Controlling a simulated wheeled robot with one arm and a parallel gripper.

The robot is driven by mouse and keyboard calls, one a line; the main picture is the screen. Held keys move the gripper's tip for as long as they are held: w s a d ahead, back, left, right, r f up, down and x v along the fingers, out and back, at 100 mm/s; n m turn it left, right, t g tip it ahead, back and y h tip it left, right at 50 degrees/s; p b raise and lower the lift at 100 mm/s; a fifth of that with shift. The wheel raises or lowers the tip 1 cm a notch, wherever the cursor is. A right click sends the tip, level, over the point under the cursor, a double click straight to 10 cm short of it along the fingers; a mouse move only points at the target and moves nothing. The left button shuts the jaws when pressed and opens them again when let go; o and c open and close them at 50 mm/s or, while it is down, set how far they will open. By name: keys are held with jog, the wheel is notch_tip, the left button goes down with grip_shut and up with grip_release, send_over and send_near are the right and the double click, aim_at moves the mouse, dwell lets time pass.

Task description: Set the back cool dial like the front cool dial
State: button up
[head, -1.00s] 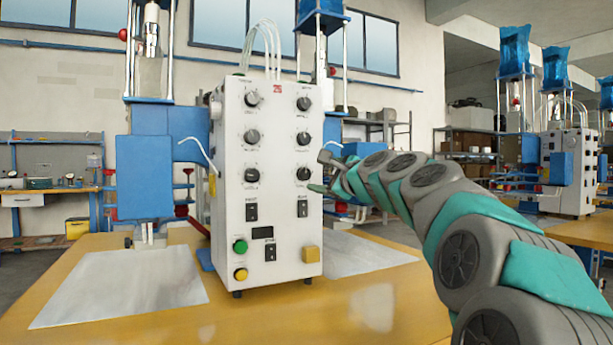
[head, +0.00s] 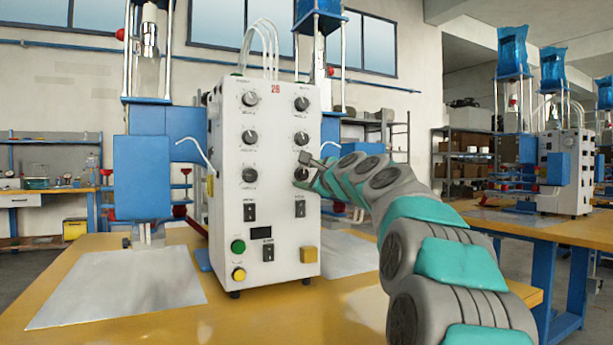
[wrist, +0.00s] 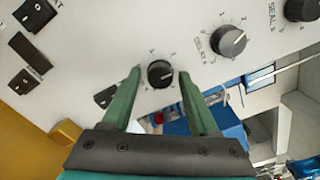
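A white control box (head: 263,185) carries two columns of black dials. The bottom dial of the left column (head: 250,175), seemingly the front cool dial, shows in the head view; its pointer is too small to read surely. The bottom dial of the right column, seemingly the back cool dial (wrist: 160,73), sits between my green fingers in the wrist view. Its white pointer line lies roughly sideways there. My gripper (wrist: 160,76) is open, one finger on each side of that dial with a small gap at each. In the head view my gripper (head: 311,172) partly covers this dial.
The delay dial (wrist: 229,41) and seal dial (wrist: 301,8) lie up and right in the wrist view. A black switch (head: 300,208) is just below my gripper, with a yellow block (head: 309,255) lower. The box stands on a yellow table (head: 130,315).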

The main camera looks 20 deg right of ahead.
grip_shut()
dwell(0.5)
jog(key=n+p, duration=0.1)
jog(key=n, duration=0.1)
jog(key=shift+a+n, duration=0.15)
jog(key=shift+n, duration=0.25)
jog(key=n, duration=0.2)
jog(key=shift+f+n, duration=0.15)
jog(key=shift+n, duration=0.15)
jog(key=n+b, duration=0.2)
jog(key=n, duration=0.1)
jog(key=shift+f+n, duration=0.15)
jog(key=shift+n, duration=0.15)
jog(key=n+b, duration=0.4)
jog(key=n, duration=0.2)
jog(key=shift+n+b, duration=0.3)
jog(key=shift+r+n, duration=0.2)
jog(key=shift+n, duration=0.1)
